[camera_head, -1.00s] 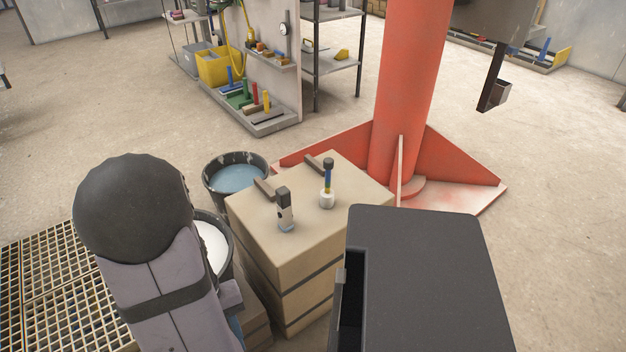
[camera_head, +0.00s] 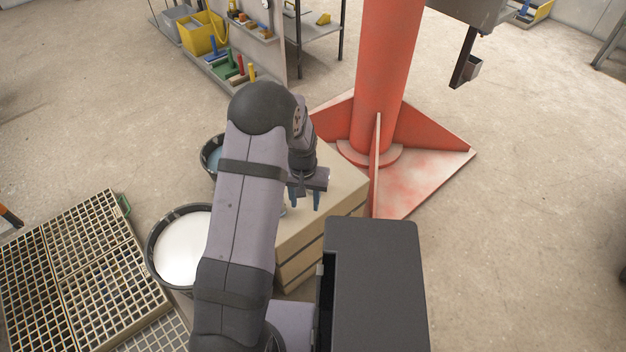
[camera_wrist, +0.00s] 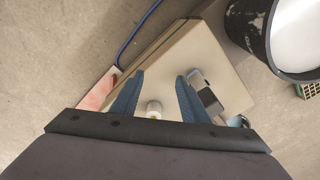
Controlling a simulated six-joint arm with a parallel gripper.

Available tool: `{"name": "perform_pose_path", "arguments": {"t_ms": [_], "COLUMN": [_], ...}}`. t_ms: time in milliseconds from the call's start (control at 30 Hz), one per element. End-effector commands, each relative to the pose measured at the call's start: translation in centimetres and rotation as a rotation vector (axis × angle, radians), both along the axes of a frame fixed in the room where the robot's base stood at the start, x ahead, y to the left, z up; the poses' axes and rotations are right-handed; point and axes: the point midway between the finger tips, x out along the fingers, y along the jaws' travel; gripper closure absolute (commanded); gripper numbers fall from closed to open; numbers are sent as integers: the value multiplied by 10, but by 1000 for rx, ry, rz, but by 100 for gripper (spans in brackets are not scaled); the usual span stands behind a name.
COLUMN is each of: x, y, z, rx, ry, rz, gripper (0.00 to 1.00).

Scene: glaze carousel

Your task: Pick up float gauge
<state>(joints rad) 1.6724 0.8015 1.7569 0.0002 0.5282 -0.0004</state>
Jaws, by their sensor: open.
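A slim gauge with a white bulb (camera_wrist: 154,107) and some yellow stands on the tan block (camera_head: 345,190); I take it for the float gauge. In the wrist view the bulb shows between my fingers; its upper part is hidden behind the gripper. My gripper (camera_wrist: 160,76) is open, points down over the block and holds nothing I can see. A grey and dark device (camera_wrist: 207,93) stands beside my right finger in the wrist view.
A bucket of white liquid (camera_head: 152,255) stands left of the block, with a bucket of blue liquid (camera_head: 207,165) behind. A red column (camera_head: 385,80) with a finned base rises behind the block. A floor grating (camera_head: 75,270) lies at left.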

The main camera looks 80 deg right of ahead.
Motion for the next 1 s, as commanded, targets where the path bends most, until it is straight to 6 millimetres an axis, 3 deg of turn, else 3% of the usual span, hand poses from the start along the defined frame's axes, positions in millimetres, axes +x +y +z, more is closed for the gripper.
{"name": "perform_pose_path", "arguments": {"t_ms": [33, 100, 200, 467, 1000], "x": [-3, -6, -10, -10, -11], "y": [-33, -69, -105, -117, -124], "z": [12, 29, 48, 52, 27], "rx": [-82, -178, -283, -339, -335], "ry": [8, 18, 29, 34, 33], "rz": [1, 1, 2, 3, 3], "gripper": [59, 59, 59, 59, 59]}}
